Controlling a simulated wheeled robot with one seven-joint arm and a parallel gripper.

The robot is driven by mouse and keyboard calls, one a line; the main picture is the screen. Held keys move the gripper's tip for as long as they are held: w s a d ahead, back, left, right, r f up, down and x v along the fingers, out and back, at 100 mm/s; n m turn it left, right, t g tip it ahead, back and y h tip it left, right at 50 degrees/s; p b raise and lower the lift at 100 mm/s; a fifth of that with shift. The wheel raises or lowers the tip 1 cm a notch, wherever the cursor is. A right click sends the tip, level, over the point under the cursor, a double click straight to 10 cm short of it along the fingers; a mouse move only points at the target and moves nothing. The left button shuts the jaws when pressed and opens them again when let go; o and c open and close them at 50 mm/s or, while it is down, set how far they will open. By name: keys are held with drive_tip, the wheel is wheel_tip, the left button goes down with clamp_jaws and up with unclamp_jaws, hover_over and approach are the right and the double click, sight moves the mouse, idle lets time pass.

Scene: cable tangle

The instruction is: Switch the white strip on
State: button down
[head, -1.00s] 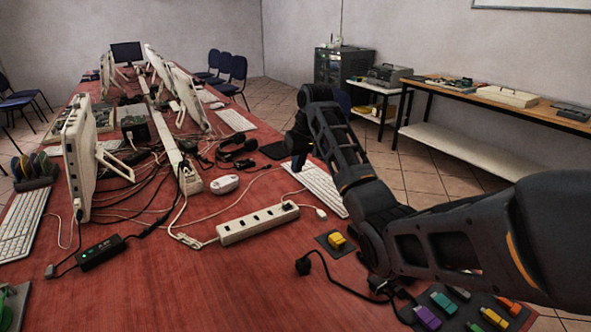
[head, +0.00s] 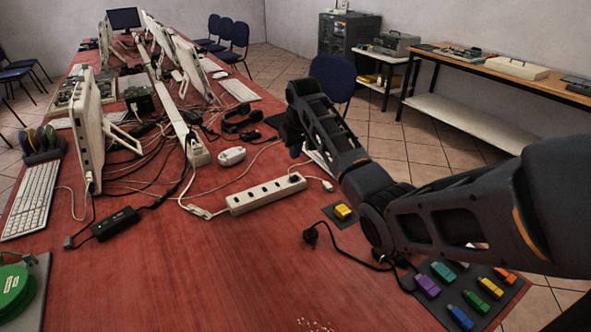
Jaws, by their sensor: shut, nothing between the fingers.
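A white power strip (head: 265,194) lies on the red table in the middle of the head view, slanting up to the right. It has a row of several dark sockets along its top. A white cable leaves its left end; whether its switch is on or off is too small to tell. My gripper (head: 295,154) hangs beyond the strip's right end, farther back over the table and apart from the strip. It is dark, partly lost against my wrist, and shut with nothing in it.
A yellow block on a dark pad (head: 343,211) and a black plug (head: 310,234) lie right of the strip. A white mouse (head: 231,156) and tangled cables lie behind it. A black adapter (head: 115,223) is at left. The front middle of the table is mostly clear.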

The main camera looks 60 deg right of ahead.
sight(295, 176)
drive_tip(key=x, duration=0.5)
drive_tip(key=s+x, duration=0.1)
drive_tip(key=x, duration=0.2)
drive_tip(key=shift+a+f+p, duration=0.1)
drive_tip(key=shift+f+p, duration=0.2)
drive_tip(key=shift+f, duration=0.05)
